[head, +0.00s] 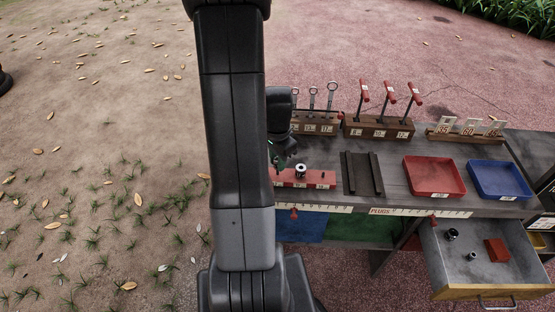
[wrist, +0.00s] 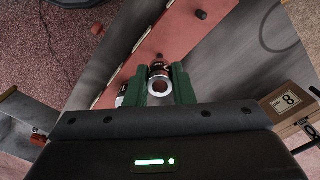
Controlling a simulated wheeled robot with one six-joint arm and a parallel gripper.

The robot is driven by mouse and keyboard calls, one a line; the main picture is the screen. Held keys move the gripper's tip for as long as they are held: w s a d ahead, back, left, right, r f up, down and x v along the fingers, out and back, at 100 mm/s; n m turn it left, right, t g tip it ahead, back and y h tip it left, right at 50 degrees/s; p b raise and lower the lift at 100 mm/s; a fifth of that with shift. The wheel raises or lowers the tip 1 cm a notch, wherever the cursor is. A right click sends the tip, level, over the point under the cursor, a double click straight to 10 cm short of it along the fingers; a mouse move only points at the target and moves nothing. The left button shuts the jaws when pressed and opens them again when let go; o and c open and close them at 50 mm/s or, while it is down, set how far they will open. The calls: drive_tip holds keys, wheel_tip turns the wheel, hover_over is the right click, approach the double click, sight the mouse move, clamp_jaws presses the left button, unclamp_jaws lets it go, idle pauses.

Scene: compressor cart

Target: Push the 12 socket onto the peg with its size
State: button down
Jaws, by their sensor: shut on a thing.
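In the wrist view my gripper (wrist: 158,90) is shut, its green fingers on either side of a small silver socket (wrist: 160,87) with a round opening. Its size mark is not readable. In the head view my gripper (head: 281,160) is over the left part of the red rail (head: 318,183), partly hidden by my arm. A silver and black socket (head: 300,170) shows upright at the rail's middle. Whether the held socket touches a peg cannot be told.
Wrenches (head: 313,98) and red T-handles (head: 389,92) stand in wooden racks behind the rail. A dark channel (head: 361,174), a red tray (head: 434,177) and a blue tray (head: 499,180) lie to the right. An open drawer (head: 478,291) holds loose parts at the front right.

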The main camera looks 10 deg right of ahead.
drive_tip(key=shift+f+b, duration=1.2)
drive_tip(key=shift+f, duration=0.35)
drive_tip(key=c, duration=1.2)
unclamp_jaws()
drive_tip(key=shift+o, duration=0.2)
wheel_tip(320, 180, up, 14)
drive_tip(key=p, duration=0.1)
drive_tip(key=shift+p, duration=0.3)
drive_tip(key=shift+f, duration=0.15)
wheel_tip(320, 180, down, 13)
drive_tip(key=shift+f+b, duration=0.1)
drive_tip(key=shift+b, duration=0.45)
drive_tip(key=shift+f, duration=0.1)
